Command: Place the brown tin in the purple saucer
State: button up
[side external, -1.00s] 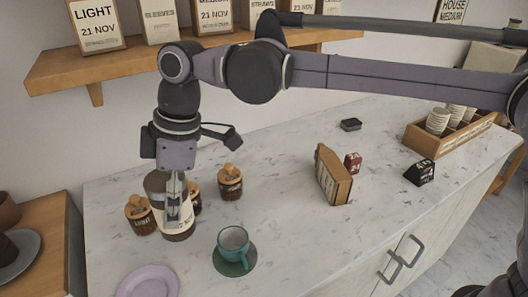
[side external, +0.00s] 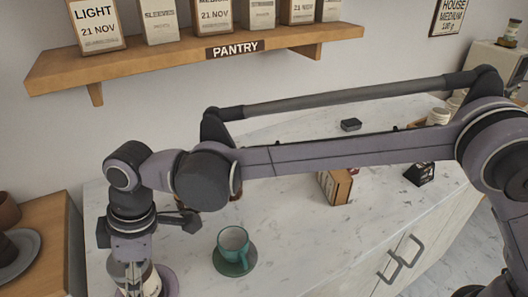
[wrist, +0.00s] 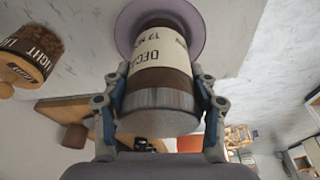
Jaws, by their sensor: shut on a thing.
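The brown tin (wrist: 158,80) has a cream label and a grey end facing the wrist camera. My gripper (wrist: 160,102) is shut on it, one finger on each side. In the side external view the tin (side external: 152,284) is low at the lower left, partly hidden by my gripper (side external: 131,278). The purple saucer (side external: 170,278) shows around the tin's lower part. In the wrist view the saucer's rim (wrist: 198,22) surrounds the tin's far end. I cannot tell whether the tin touches the saucer.
A teal cup (side external: 233,238) on a teal saucer (side external: 234,265) stands to the right. A jar with a wooden lid (wrist: 22,68) is at the wrist view's left. A brown box (side external: 337,187) and black block (side external: 350,124) stand farther right. My arm hides part of the counter.

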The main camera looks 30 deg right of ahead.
jog(key=shift+f, duration=0.15)
jog(key=o, duration=1.6)
jog(key=shift+f, duration=0.1)
jog(key=shift+c, duration=0.2)
jog(key=v, duration=1.2)
jog(key=w+d+r+m+t, duration=0.15)
jog(key=d+m, duration=0.25)
jog(key=d, duration=0.9)
jog(key=w+d+m+t, duration=0.2)
jog(key=d+m, duration=0.2)
jog(key=d, duration=0.9)
jog(key=s+d+f+m+t+h, duration=0.1)
jog(key=s+d+f+m, duration=0.1)
jog(key=d, duration=0.5)
jog(key=s+d+f+m+t+h, duration=0.1)
jog(key=s+d+f+m, duration=0.2)
jog(key=d, duration=0.4)
jog(key=s+d+f+m+t+h, duration=0.1)
jog(key=s+d+f+m, duration=0.1)
jog(key=s+d+f, duration=0.3)
jog(key=d, duration=0.3)
jog(key=shift+s+m, duration=0.35)
jog(key=shift+m, duration=0.05)
